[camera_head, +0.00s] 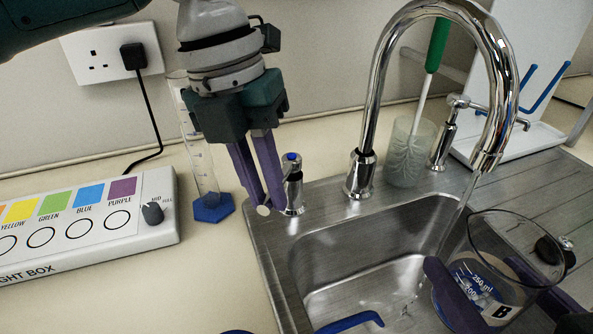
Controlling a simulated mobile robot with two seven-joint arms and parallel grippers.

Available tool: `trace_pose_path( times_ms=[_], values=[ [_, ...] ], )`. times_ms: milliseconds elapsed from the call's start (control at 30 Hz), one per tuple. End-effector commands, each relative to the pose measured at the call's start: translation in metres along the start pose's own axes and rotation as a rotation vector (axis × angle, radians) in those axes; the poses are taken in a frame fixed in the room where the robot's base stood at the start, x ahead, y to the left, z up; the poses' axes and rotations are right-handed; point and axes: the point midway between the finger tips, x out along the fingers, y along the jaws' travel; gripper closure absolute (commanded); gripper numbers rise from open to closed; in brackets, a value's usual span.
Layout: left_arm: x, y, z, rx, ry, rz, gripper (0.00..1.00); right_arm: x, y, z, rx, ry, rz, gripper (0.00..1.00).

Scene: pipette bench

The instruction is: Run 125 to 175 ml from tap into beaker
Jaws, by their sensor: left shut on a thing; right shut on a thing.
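My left gripper (264,207) points down at the sink's left rim, its purple fingers shut on the lever of the blue-topped tap valve (293,180); the lever is mostly hidden. The chrome tap (371,100) arches over the sink, and a thin stream of water (462,205) falls from its spout. My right gripper (492,290) is shut on the glass beaker (489,245), marked B with a blue scale, at the lower right. The beaker looks tilted in the picture. The stream passes by its left rim; I cannot tell whether it enters. The water level is unclear.
The steel sink (330,250) has a drainer at right. A measuring cylinder (200,155) with a blue base and a light box (80,225) stand at left. A brush in a frosted pot (409,150) stands behind the tap, beside a white drying rack (535,60).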

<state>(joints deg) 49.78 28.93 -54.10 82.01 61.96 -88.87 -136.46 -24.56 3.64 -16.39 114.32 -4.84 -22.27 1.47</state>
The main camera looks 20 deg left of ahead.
Motion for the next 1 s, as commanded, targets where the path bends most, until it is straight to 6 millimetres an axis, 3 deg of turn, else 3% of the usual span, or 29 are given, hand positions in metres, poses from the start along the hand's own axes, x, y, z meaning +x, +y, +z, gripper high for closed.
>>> trace_pose_path(
  times_ms=[67, 100, 333, 667, 767, 1000],
  values=[
    [-0.001, -0.001, 0.000, 0.000, -0.001, -0.001, 1.00, 0.000, 0.000, -0.001, 0.000, 0.001, 0.000, 0.84],
    [-0.001, -0.001, 0.000, 0.000, -0.001, -0.002, 0.78, 0.000, 0.000, -0.001, 0.000, 0.001, 0.000, 0.84],
    [-0.001, -0.001, 0.000, -0.001, -0.001, -0.001, 0.53, 0.000, 0.000, -0.001, 0.000, 0.001, 0.000, 0.84],
    [-0.006, -0.001, 0.001, -0.001, -0.002, -0.001, 0.53, 0.000, 0.000, -0.001, 0.000, 0.001, 0.000, 0.84],
    [-0.021, -0.001, 0.001, 0.002, -0.005, -0.001, 0.53, 0.000, 0.000, -0.001, 0.000, 0.001, 0.000, 0.84],
    [-0.075, 0.000, 0.001, 0.000, -0.007, 0.000, 0.53, 0.000, 0.000, 0.000, 0.000, 0.001, 0.000, 0.84]
  ],
)
